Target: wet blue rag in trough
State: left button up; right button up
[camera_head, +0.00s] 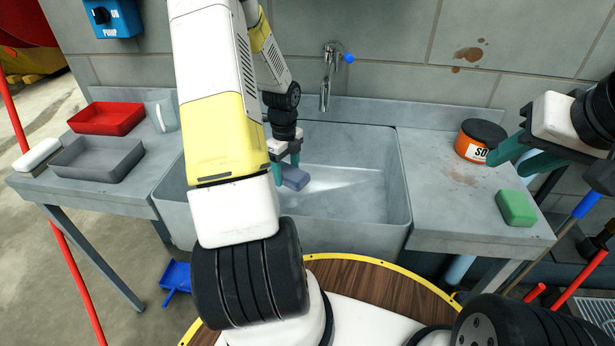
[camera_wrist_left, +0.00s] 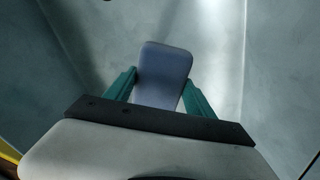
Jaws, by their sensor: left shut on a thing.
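The blue rag (camera_head: 295,177), a small grey-blue block shape, is inside the grey trough (camera_head: 385,217). My left gripper (camera_head: 286,170) reaches down into the trough and is shut on the rag. In the left wrist view, the rag (camera_wrist_left: 163,75) sticks out between the two teal fingers (camera_wrist_left: 158,95), with the trough walls around it. The tap (camera_head: 326,80) with a blue knob is above the trough's back edge. I cannot tell whether water runs or whether the rag touches the bottom. My right gripper (camera_head: 518,158) is open and empty above the right counter.
A green sponge (camera_head: 516,207) and an orange tub with a black lid (camera_head: 478,140) are on the right counter. A red tray (camera_head: 107,118), a grey tray (camera_head: 97,158) and a pale cup (camera_head: 165,116) stand on the left counter. A blue pump switch (camera_head: 112,17) is on the wall.

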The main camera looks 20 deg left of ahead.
aim_at(286, 170)
pick_arm(q)
notch_tip(286, 170, up, 13)
dwell(1.2)
dwell(2.0)
notch_tip(286, 170, up, 4)
jog(key=shift+f, duration=0.1)
dwell(0.3)
jog(key=shift+s, duration=0.15)
dwell(0.5)
